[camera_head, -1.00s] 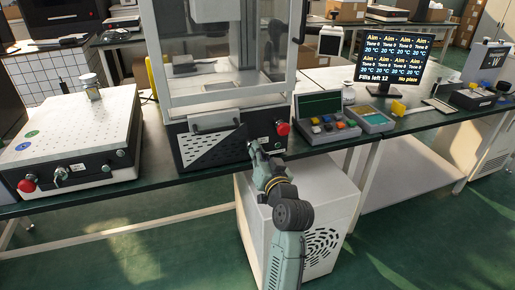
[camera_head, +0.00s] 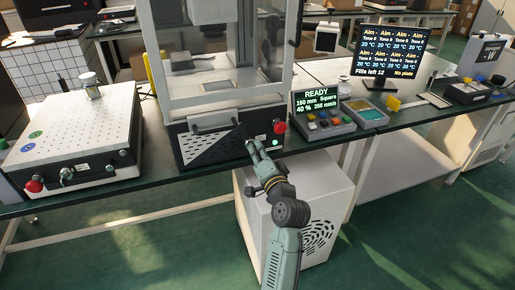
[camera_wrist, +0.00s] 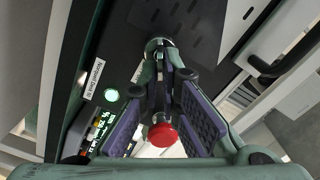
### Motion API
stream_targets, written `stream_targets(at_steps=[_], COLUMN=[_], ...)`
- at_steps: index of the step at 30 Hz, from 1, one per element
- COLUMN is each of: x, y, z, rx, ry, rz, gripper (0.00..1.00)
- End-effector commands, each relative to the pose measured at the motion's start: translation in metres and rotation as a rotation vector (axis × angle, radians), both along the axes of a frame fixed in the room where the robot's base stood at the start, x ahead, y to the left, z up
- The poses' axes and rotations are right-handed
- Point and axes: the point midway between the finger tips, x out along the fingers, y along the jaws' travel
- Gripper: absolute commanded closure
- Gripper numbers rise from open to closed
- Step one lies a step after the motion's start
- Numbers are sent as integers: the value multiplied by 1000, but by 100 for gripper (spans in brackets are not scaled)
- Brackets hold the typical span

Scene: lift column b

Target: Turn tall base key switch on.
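The tall machine's black base (camera_head: 210,143) carries a key switch on its front panel, seen in the wrist view as a round metal collar (camera_wrist: 158,46). My gripper (camera_head: 251,147) is at that spot in the head view and hides the switch there. In the wrist view the fingertips of my gripper (camera_wrist: 163,68) are close together right at the collar, one on each side. Whether they press on the key is unclear. A green lamp (camera_head: 275,142) on the panel is lit and also shows in the wrist view (camera_wrist: 111,95).
A red stop button (camera_head: 280,127) is just right of my gripper; it shows between the fingers in the wrist view (camera_wrist: 162,134). A small console (camera_head: 322,118) with a lit READY screen stands right of the machine. A perforated plate unit (camera_head: 70,135) is at left.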

Motion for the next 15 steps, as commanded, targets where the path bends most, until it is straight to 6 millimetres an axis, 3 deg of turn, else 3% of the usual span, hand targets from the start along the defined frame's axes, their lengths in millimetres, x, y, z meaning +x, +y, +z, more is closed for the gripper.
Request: stream_targets(at_steps=[14, 15], x=[0, 0], y=[0, 0], z=[1, 1], rx=[17, 17], ry=[3, 3], rz=[-1, -1], gripper=[100, 95])
